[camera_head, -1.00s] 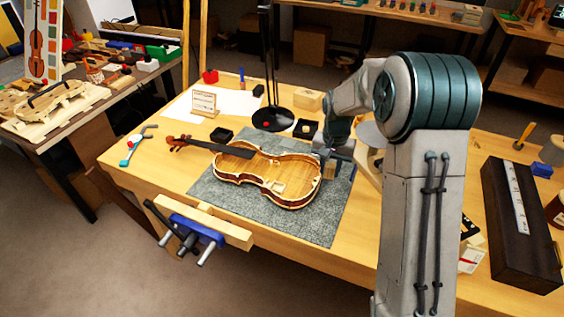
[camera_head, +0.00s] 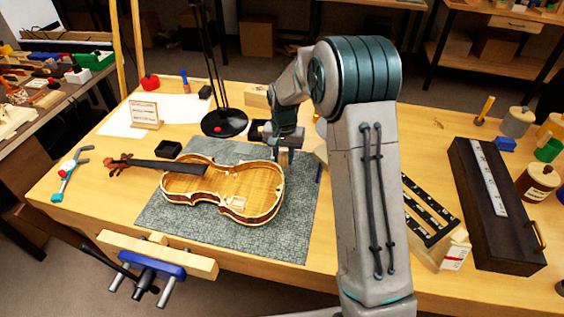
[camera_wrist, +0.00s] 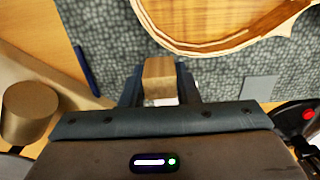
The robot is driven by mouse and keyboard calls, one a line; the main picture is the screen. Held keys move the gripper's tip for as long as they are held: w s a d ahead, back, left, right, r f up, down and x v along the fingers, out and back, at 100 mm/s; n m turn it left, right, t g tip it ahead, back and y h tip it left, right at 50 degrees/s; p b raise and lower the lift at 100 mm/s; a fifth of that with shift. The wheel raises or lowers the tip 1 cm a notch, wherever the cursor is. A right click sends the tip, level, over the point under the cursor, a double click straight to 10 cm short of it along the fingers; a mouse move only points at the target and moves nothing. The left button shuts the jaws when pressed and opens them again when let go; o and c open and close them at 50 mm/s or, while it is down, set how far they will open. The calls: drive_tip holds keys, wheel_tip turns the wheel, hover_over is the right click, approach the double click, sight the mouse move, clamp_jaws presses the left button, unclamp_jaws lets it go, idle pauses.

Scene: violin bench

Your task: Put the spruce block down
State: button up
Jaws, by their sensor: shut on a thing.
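The spruce block (camera_wrist: 158,77) is a small light-brown wooden block, seen end-on between my fingers in the wrist view. My gripper (camera_wrist: 158,88) is shut on it. In the head view my gripper (camera_head: 283,155) points down over the far right part of the grey mat (camera_head: 165,217), just behind the violin body's right end. Its height over the mat is hard to tell. The open-topped violin (camera_head: 180,185) lies on the mat with its neck to the left. In the wrist view the violin's edge (camera_wrist: 205,45) is near the block but apart from it.
A blue stick (camera_wrist: 86,70) and a flat grey square (camera_wrist: 261,88) lie on either side of my gripper. A tan cylinder (camera_wrist: 30,108) stands close by. The black lamp base (camera_head: 224,123) is behind left. Mat in front of the violin is bare.

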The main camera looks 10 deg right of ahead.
sight(283, 163)
drive_tip(key=shift+f, duration=1.35)
drive_tip(key=shift+f, duration=0.2)
drive_tip(key=o, duration=0.9)
drive_tip(key=shift+o, duration=0.2)
drive_tip(key=shift+r, duration=0.1)
